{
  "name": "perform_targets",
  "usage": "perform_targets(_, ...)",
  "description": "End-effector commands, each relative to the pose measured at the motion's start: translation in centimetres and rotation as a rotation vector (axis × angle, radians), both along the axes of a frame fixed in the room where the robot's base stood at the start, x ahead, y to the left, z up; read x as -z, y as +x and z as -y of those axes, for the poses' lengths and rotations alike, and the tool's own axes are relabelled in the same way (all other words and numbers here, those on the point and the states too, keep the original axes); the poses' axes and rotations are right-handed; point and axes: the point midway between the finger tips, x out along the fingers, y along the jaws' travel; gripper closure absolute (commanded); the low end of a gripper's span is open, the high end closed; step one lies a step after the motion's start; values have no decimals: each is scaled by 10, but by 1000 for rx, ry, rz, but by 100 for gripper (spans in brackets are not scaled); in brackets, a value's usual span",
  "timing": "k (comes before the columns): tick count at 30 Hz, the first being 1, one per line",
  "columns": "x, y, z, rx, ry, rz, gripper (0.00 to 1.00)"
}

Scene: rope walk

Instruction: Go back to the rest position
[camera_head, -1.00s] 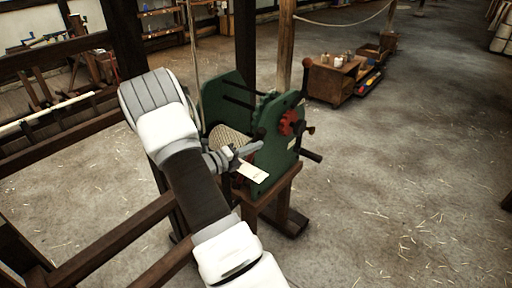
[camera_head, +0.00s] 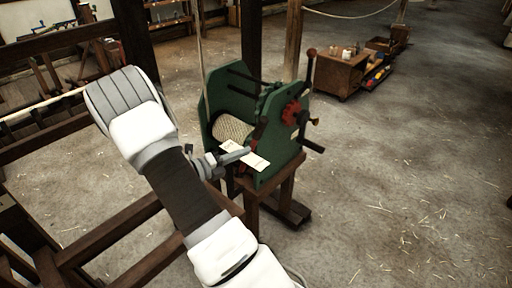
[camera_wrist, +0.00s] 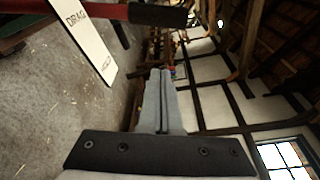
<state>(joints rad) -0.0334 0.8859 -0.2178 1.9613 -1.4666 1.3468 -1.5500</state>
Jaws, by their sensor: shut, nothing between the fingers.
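My gripper (camera_head: 243,155) is shut and empty in the head view, held out from the bent arm in front of the green winch (camera_head: 277,148). Its fingers overlap the white tag (camera_head: 258,162) in this view; I cannot tell whether they touch it. In the wrist view the two grey fingers (camera_wrist: 161,85) lie together with nothing between them. The tag, marked "DRAG" (camera_wrist: 92,36), is at upper left there, beside a red lever with a black grip (camera_wrist: 158,15), apart from the fingers in the picture.
The winch has a rope drum (camera_head: 233,129) and a red hub (camera_head: 292,113), and stands on a wooden stand (camera_head: 284,187). Wooden rails (camera_head: 120,232) run at lower left. A low wooden cabinet (camera_head: 338,77) stands behind at right. The floor (camera_head: 410,180) at right is open.

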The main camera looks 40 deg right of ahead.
Motion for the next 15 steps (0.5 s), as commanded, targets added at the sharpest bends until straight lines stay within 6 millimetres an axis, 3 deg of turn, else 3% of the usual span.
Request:
perform_targets(6, -2, 4, -26, -1, 0, 1, 100)
perform_targets(15, -3, 3, -30, 3, 1, 3, 100)
